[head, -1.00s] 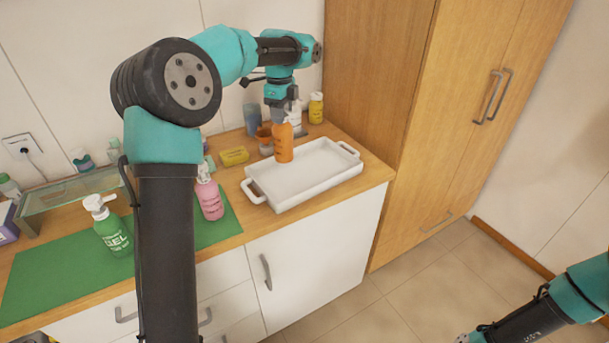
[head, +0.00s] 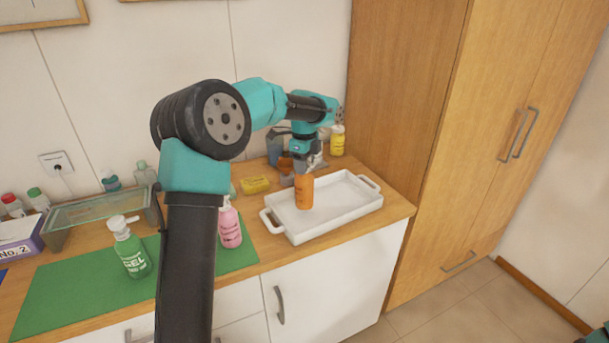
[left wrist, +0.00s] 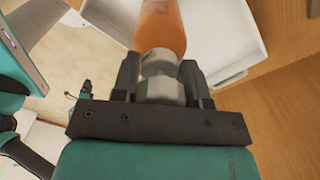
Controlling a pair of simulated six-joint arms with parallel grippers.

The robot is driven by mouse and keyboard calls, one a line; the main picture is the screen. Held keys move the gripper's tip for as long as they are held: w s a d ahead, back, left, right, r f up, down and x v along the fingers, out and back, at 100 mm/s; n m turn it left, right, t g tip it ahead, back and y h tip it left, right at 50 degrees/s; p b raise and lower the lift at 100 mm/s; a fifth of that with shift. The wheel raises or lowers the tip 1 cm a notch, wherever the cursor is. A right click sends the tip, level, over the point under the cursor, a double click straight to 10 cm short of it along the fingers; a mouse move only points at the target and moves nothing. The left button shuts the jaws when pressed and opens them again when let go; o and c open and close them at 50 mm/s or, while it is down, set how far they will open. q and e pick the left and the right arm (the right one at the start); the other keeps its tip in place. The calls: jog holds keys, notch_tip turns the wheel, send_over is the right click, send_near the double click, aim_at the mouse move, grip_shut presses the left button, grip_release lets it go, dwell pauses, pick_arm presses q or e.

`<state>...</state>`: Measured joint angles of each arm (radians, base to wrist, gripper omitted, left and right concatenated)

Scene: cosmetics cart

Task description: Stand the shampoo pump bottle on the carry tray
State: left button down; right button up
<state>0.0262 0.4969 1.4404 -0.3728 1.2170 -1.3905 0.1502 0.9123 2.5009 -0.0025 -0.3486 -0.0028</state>
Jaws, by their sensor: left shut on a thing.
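The shampoo pump bottle (head: 304,192) is orange, its label too small to read. It is upright over the white carry tray (head: 354,208); I cannot tell whether its base touches the tray floor. My left gripper (head: 306,168) is shut on the bottle's top from above. In the left wrist view the orange body (left wrist: 160,28) shows beyond the fingers (left wrist: 160,80), with the pump top between them and the white tray (left wrist: 222,40) behind.
A pink bottle (head: 229,228) stands left of the tray, and a green gel bottle (head: 131,252) stands on the green mat (head: 70,300). Behind are a yellow box (head: 256,185) and a yellow bottle (head: 337,142). A wooden cabinet (head: 400,110) rises at right. Most of the tray floor is clear.

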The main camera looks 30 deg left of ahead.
pick_arm(q)
jog(key=shift+f, duration=1.95)
jog(key=c, duration=0.6)
grip_release()
jog(key=shift+c, duration=0.2)
notch_tip(320, 180, up, 12)
jog(key=shift+r, duration=0.1)
